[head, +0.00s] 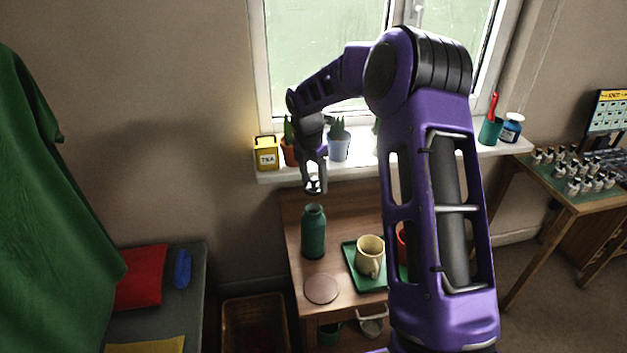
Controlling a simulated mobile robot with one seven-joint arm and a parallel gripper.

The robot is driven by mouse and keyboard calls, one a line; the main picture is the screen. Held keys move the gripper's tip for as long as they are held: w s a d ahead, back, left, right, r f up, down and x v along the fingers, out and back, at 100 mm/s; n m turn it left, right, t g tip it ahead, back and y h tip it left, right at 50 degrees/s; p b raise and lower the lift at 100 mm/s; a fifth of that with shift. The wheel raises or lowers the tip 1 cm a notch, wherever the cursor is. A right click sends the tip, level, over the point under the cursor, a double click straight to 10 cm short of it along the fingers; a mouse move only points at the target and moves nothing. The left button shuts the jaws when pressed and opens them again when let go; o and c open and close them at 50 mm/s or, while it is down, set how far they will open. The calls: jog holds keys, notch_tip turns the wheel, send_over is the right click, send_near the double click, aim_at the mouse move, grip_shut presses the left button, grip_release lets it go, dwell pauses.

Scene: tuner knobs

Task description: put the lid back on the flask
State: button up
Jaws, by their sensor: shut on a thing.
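The flask (313,234) is a dark green bottle standing upright on the wooden desk below the window. Its narrower neck points up. My gripper (314,186) is above the flask, pointing down, with a gap between its tips and the flask's neck. It is shut on a small grey-silver thing, which looks like the lid (314,184). The fingers hide part of it, and it is too small to see in detail.
A green tray (352,267) with a cream mug (369,256) is right of the flask. A round brown coaster (321,289) lies in front. Behind, the windowsill (272,177) holds a yellow tea tin (266,153) and potted plants. My arm hides the desk's right part.

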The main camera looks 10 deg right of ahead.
jog(key=shift+a, duration=0.1)
notch_tip(320, 180, down, 6)
jog(key=b, duration=0.3)
jog(key=shift+f, duration=0.15)
dwell(0.3)
jog(key=shift+p, duration=0.4)
dwell(1.1)
jog(key=shift+f+p, duration=0.15)
jog(key=shift+p, duration=0.25)
dwell(1.3)
jog(key=o, duration=1.5)
